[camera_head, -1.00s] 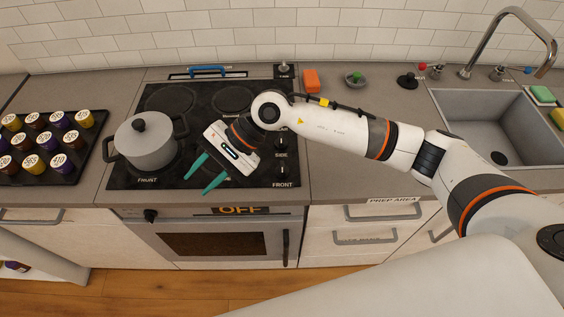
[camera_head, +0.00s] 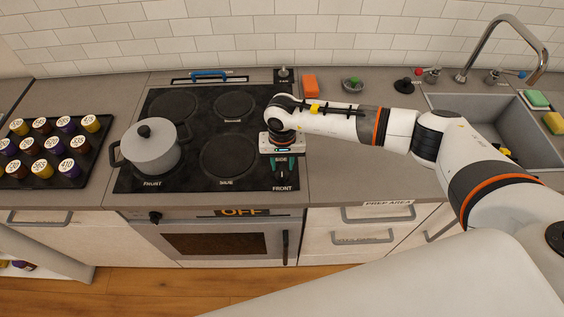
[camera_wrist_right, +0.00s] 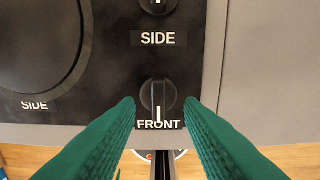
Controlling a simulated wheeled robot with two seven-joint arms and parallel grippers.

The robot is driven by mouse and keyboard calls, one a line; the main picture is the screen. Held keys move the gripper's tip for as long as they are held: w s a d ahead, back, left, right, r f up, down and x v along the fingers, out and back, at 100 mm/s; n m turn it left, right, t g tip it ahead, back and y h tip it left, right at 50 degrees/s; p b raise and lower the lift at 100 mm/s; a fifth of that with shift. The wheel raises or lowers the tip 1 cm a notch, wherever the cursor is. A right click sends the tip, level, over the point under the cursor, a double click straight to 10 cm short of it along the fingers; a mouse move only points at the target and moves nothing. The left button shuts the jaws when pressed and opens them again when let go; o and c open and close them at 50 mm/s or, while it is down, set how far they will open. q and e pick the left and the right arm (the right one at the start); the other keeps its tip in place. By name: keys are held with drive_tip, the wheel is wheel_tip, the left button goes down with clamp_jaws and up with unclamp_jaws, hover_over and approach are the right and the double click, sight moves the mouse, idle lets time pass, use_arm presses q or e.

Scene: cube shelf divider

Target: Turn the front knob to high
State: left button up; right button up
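The front knob (camera_wrist_right: 158,94) is black and round with a white mark pointing down toward its FRONT label in the right wrist view. My right gripper (camera_wrist_right: 160,104) has its two green fingers apart, one on each side of the knob, with a gap to it on both sides. In the head view my right gripper (camera_head: 282,166) points down over the front right corner of the black stove (camera_head: 205,182); the front knob is mostly hidden there. My left gripper is not in view.
The side knob (camera_wrist_right: 158,4) sits just behind the front knob. A grey lidded pot (camera_head: 150,152) stands on the front left burner. An orange block (camera_head: 310,86) lies right of the stove. The oven display (camera_head: 240,211) reads OFF.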

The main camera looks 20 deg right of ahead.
sight(282, 171)
drive_tip(key=shift+f+p, duration=0.3)
drive_tip(key=shift+f, duration=1.15)
drive_tip(key=shift+c, duration=0.4)
clamp_jaws()
